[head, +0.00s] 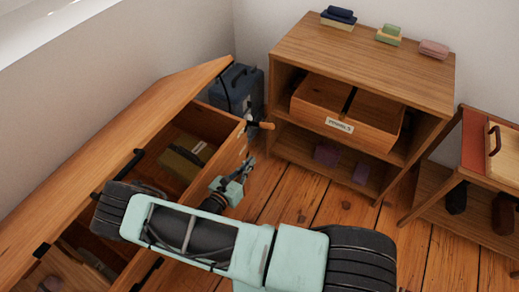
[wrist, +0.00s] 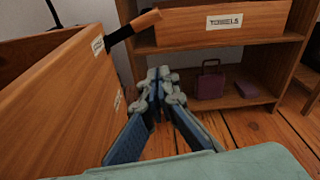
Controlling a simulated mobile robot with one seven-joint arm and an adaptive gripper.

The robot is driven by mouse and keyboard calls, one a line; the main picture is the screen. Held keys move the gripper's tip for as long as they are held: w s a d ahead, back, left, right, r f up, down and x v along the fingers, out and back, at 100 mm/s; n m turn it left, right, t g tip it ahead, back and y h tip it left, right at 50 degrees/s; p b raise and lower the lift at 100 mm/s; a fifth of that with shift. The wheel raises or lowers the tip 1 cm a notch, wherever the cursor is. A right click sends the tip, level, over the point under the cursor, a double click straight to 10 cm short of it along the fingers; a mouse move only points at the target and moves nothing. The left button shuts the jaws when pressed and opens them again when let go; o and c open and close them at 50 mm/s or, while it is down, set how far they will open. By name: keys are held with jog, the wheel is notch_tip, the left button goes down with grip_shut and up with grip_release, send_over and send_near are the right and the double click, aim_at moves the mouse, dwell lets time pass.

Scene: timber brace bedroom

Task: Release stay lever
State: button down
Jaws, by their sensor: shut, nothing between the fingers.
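The stay lever (wrist: 135,26) is a dark bar with a wooden grip on the end panel of the wooden chest (wrist: 60,95), upper left of centre in the wrist view. It also shows in the head view (head: 261,125) at the chest's right corner. The chest lid (head: 130,128) stands raised, and a thin dark strip runs down from it near the lever. My gripper (wrist: 155,75) is shut and empty, below the lever and apart from it, just right of the end panel. In the head view my gripper (head: 246,163) is close beside the chest's end.
A shelf unit (head: 370,62) stands behind, with a labelled wooden bin (head: 345,128) and purple items below. A dark blue case (head: 238,88) stands behind the chest. Plank floor (head: 340,205) is clear between.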

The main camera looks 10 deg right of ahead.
jog(key=v, duration=0.5)
jog(key=shift+s+a, duration=0.25)
jog(key=shift+a, duration=0.05)
